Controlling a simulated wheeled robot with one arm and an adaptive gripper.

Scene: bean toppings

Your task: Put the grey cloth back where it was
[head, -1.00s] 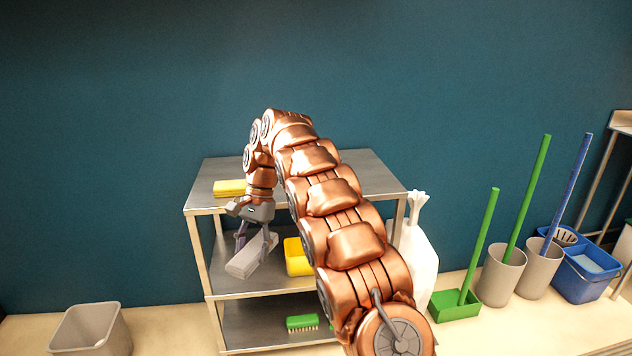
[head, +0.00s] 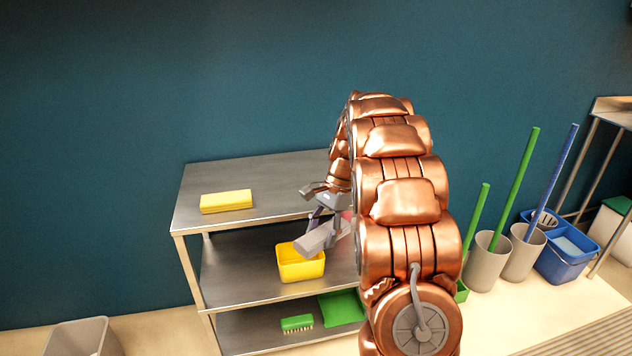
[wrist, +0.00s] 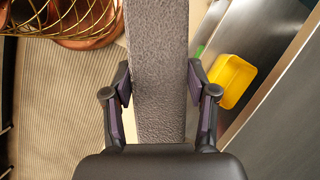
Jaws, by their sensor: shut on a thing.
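The grey cloth (head: 316,239) is a folded, long block shape. My gripper (head: 328,226) is shut on it and holds it in front of the shelf unit, to the right of the yellow tub on the middle shelf. In the wrist view the grey cloth (wrist: 158,70) runs between the two fingers of my gripper (wrist: 158,90), with a finger against each side. My arm hides the right part of the shelf unit in the head view.
A metal shelf unit (head: 275,180) holds a yellow folded cloth (head: 226,201) on top, a yellow tub (head: 300,268) on the middle shelf, and a green brush (head: 297,323) below. A grey bin (head: 82,340) stands left.

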